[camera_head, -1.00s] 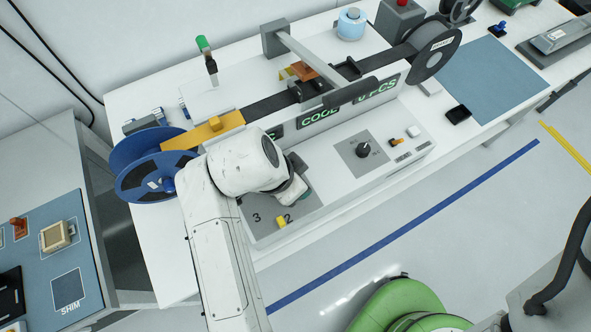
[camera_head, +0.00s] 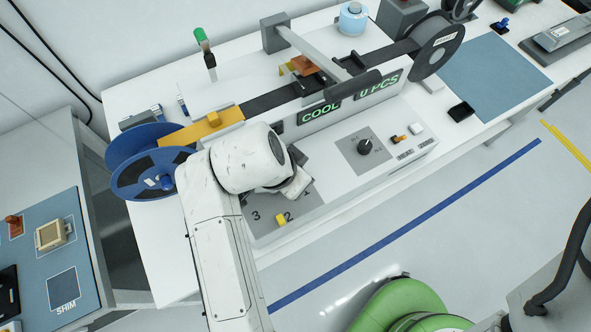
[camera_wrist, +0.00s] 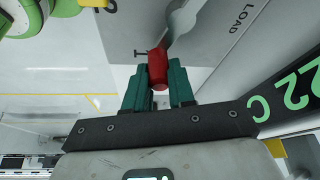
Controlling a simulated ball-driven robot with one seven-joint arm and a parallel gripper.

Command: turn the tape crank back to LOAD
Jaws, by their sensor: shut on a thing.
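The tape crank shows in the wrist view as a grey lever (camera_wrist: 184,20) with a red handle (camera_wrist: 157,68). My gripper (camera_wrist: 158,86) has its two green fingers on either side of the red handle, shut on it. The word LOAD (camera_wrist: 241,18) is printed on the grey panel, to the right of the lever. The handle sits to the left of that word, close to a small dark mark (camera_wrist: 141,53). In the head view my arm hides the crank and the fingertips; only the pale end of my gripper (camera_head: 297,183) shows over the panel.
The panel carries the numbers 3 and 2 with a yellow piece (camera_head: 280,219), a black knob (camera_head: 364,146) and an orange switch (camera_head: 398,139). A blue reel (camera_head: 128,180) stands at the left. Floor in front is clear.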

